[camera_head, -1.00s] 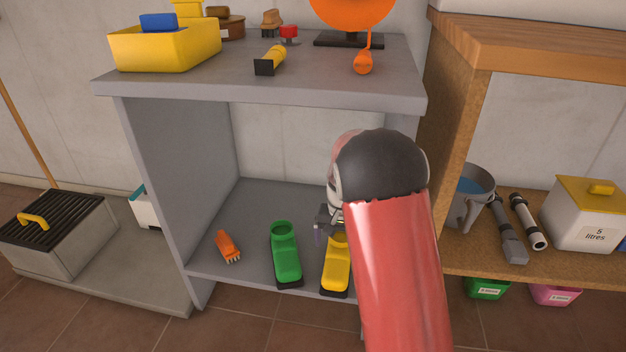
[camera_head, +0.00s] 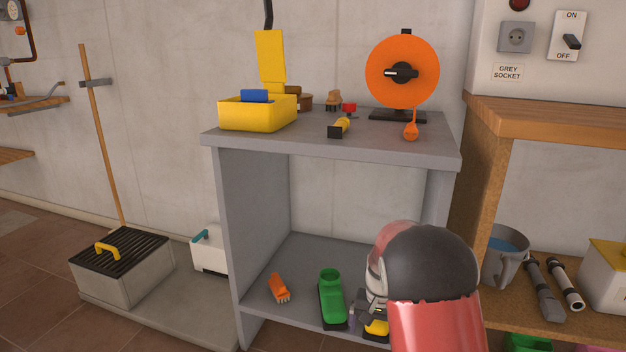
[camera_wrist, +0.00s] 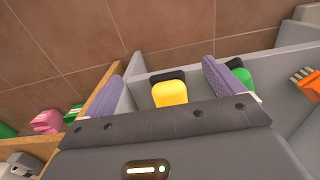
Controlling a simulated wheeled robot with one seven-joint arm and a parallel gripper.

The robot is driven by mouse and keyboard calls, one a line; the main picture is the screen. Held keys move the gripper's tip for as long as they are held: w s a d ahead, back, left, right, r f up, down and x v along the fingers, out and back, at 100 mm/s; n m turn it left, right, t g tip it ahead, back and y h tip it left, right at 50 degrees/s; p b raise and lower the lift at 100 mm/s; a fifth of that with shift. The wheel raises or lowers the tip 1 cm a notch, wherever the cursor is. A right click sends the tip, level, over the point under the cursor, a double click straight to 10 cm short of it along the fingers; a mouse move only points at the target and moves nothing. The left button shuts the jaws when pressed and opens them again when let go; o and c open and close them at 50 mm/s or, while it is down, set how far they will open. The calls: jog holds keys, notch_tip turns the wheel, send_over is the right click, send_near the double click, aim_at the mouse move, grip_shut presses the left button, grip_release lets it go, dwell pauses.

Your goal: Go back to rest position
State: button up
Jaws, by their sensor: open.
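My gripper (camera_wrist: 165,92) is open, with its two purple-grey fingers spread apart in the wrist view. A yellow shoe-like object (camera_wrist: 170,93) with a dark end shows in the gap between the fingers; I cannot tell how far it is from them. In the head view, my red and black arm reaches down to the lower shelf (camera_head: 300,262) of the grey unit and hides most of the gripper. The yellow object (camera_head: 376,328) is partly hidden by the arm. A green object of like shape (camera_head: 331,298) stands to its left.
An orange brush-like piece (camera_head: 279,288) lies further left on the lower shelf. The grey top shelf (camera_head: 300,146) holds a yellow box and an orange reel (camera_head: 402,75). A wooden unit (camera_head: 545,118) with a bucket (camera_head: 506,258) stands close at right.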

jog(key=s+r+t+p, duration=0.1)
jog(key=s+r+p, duration=0.1)
jog(key=s+r, duration=0.35)
jog(key=s+r+n+t+p, duration=0.1)
jog(key=s+r+p, duration=0.1)
jog(key=r, duration=0.7)
jog(key=s+r+p, duration=0.1)
jog(key=s+r, duration=0.2)
jog(key=r, duration=0.4)
jog(key=s+r+n+t+p, duration=0.1)
jog(key=s+r+p, duration=0.2)
jog(key=s, duration=0.6)
jog(key=s+r+n+t+p, duration=0.1)
jog(key=s+r+t+p, duration=0.1)
jog(key=s+r, duration=0.5)
jog(key=shift+s+r+n+t+p, duration=0.25)
jog(key=shift+s+p, duration=0.25)
jog(key=shift+s, duration=0.7)
